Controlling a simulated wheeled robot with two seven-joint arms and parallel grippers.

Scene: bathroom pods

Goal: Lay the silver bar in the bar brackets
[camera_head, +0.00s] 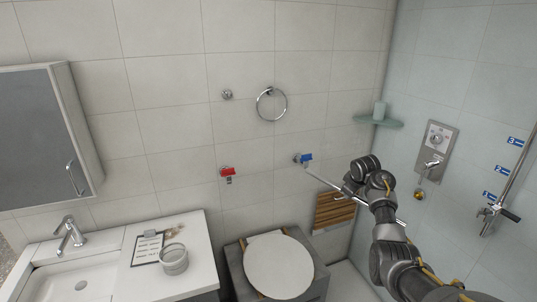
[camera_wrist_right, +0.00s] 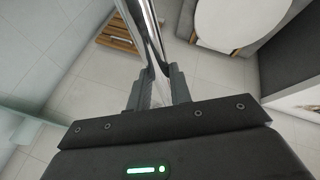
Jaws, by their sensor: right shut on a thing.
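The silver bar (camera_head: 325,179) is a thin rod, tilted with its left end higher, in front of the wall. My right gripper (camera_head: 349,188) is shut on it near its middle. In the right wrist view the bar (camera_wrist_right: 149,35) runs up between the fingers (camera_wrist_right: 157,88). The bar's left end shows just below the blue bracket (camera_head: 305,158); whether they touch I cannot tell. The red bracket (camera_head: 227,172) is on the wall further left, empty and apart from the bar. My left gripper is not in view.
A toilet (camera_head: 279,266) stands below the brackets. A wooden slatted seat (camera_head: 335,210) is on the wall behind my right arm. A towel ring (camera_head: 271,104) and a glass corner shelf (camera_head: 378,121) are above. A sink counter (camera_head: 198,252) is at left.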

